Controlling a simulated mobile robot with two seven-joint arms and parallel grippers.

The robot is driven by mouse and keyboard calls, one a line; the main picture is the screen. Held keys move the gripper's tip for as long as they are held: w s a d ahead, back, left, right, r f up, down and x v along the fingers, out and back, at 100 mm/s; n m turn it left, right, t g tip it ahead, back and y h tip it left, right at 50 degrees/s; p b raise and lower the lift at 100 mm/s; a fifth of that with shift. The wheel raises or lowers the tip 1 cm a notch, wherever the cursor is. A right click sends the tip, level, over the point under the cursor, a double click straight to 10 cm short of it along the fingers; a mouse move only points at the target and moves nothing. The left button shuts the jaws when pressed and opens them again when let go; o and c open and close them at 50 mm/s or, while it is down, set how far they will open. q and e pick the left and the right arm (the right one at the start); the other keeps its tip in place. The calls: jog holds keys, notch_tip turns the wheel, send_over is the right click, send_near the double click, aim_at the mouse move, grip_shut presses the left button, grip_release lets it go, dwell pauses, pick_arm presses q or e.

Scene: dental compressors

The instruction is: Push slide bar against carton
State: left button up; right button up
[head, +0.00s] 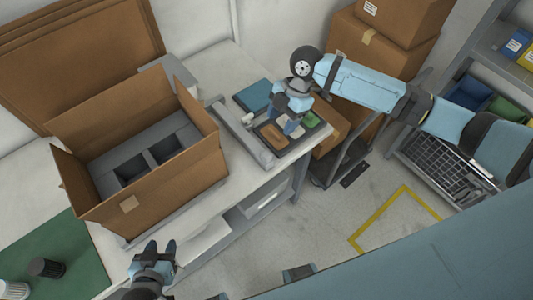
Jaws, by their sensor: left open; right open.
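The open brown carton (165,190) stands on the light bench with its flaps up and a grey insert (145,150) with compartments inside. The slide bar (242,136) is a long grey bar lying on the bench just right of the carton. Its far end is close to the carton; a strip of bench shows between them toward the near end. My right gripper (284,122) is open, pointing down above a dark tray with coloured pads, right of the bar. My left gripper (157,250) is open and empty in front of the carton, by the bench's front edge.
The dark tray (262,133) and a blue item (253,96) lie right of the bar. A green mat (60,250) with a dark knurled cylinder (46,267) is at lower left. Stacked cartons (385,45) stand at back right. Shelving and bins are far right.

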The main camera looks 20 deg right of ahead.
aim_at(267, 153)
jog(key=p+x, duration=0.1)
jog(key=x, duration=1.2)
jog(key=shift+a+f+p, duration=0.15)
jog(key=shift+f+p, duration=0.1)
jog(key=shift+p, duration=0.05)
jog(key=shift+c, duration=0.2)
